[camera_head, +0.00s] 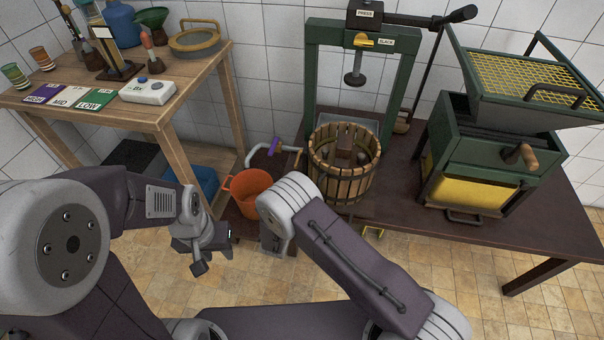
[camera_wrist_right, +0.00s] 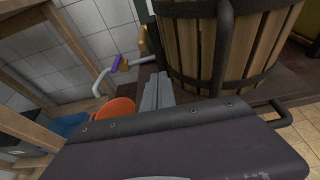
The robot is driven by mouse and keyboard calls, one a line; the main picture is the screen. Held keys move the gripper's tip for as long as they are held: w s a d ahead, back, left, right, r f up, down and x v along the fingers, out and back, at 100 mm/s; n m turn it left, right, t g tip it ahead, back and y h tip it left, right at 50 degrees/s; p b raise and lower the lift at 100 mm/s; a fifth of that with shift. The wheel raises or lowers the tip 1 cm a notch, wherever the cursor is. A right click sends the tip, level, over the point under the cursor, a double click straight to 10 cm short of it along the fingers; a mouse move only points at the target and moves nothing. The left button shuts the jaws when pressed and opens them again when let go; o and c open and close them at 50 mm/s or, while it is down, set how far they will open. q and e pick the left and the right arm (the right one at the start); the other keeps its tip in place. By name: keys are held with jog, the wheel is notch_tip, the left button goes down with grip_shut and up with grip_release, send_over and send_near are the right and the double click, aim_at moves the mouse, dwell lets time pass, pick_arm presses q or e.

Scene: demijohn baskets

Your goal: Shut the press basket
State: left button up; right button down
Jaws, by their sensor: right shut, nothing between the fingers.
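The press basket (camera_head: 343,178) is a round tub of wooden staves with dark hoops, standing upright on the press base. Wooden pieces show inside it. In the right wrist view the basket (camera_wrist_right: 190,45) is close, with a dark vertical bar (camera_wrist_right: 223,45) on its staves; whether a seam there is open I cannot tell. My right gripper (camera_wrist_right: 158,92) is shut and empty, low in front of the basket's left side; my own forearm mostly hides it in the head view. My left gripper (camera_head: 212,256) is open and empty, over the floor left of the basket.
The green press frame (camera_head: 405,75) with a screw rises behind the basket. A crusher (camera_head: 470,150) stands right on the dark table (camera_head: 400,200). An orange bucket (camera_head: 250,188) and pipe sit left of the basket. A wooden bench (camera_head: 195,85) with cards stands at left.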

aim_at(304, 167)
jog(key=x, duration=0.5)
jog(key=b+x, duration=0.1)
jog(key=x, duration=0.1)
jog(key=shift+w+d+r, duration=0.2)
jog(key=shift+w+r, duration=0.15)
jog(key=shift+w, duration=0.45)
jog(key=shift+d, duration=0.1)
